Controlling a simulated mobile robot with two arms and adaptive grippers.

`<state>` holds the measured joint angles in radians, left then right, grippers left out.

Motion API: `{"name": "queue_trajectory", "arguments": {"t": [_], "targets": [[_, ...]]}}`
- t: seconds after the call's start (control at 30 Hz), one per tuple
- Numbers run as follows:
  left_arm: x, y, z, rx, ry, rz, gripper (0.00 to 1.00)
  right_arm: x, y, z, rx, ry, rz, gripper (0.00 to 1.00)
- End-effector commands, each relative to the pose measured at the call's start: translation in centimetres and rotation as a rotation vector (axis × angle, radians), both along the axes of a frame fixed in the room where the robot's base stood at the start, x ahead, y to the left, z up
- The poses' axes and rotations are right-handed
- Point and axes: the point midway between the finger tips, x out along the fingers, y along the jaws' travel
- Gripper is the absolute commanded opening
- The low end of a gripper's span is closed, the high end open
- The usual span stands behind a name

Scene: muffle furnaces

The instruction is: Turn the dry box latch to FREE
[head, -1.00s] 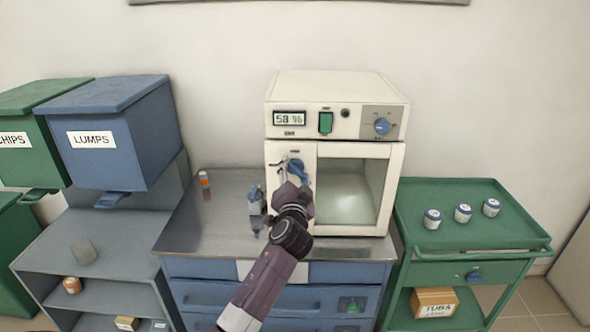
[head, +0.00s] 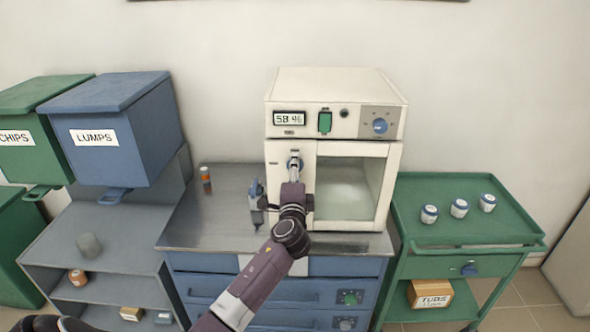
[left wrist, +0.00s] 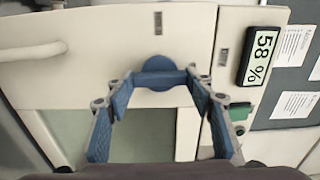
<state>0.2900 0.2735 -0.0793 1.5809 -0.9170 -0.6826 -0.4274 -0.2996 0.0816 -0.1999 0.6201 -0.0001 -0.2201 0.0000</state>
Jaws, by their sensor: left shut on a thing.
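The white dry box (head: 330,126) stands on the steel bench top, its glass door closed. Its blue latch (head: 295,163) is on the door frame left of the window. In the left wrist view the latch (left wrist: 160,76) is a blue bar on a round hub, lying across between my fingers. My left gripper (head: 294,160) is shut on it; in the left wrist view the blue-padded fingers (left wrist: 160,86) sit at the bar's two ends. In the head view the gripper partly covers the latch. I cannot read any latch markings. My right gripper is out of view.
A display (head: 289,118), a green switch (head: 325,122) and a blue knob (head: 380,125) sit above the door. A blue-grey tool (head: 256,197) stands on the bench close left of my arm. A green cart (head: 460,230) with several jars stands right.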

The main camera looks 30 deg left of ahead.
Motion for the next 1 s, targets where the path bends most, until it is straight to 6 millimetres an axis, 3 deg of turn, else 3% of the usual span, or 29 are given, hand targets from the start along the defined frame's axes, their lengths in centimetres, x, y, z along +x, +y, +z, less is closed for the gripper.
{"name": "queue_trajectory", "arguments": {"t": [0.6,0.63,0.7,0.77,1.0], "targets": [[-0.02,0.01,-0.11,0.034,0.022,0.000,0.25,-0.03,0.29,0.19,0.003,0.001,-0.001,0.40],[-0.02,0.01,-0.11,0.034,0.022,0.000,0.52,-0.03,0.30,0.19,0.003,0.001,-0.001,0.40],[-0.02,0.01,-0.10,0.034,0.022,0.000,0.60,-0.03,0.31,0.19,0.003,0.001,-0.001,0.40],[-0.01,0.00,-0.09,0.034,0.022,0.000,0.67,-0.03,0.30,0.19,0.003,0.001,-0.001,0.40],[-0.01,0.00,-0.03,0.032,0.020,0.000,0.67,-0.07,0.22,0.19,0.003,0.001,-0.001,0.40]]}}
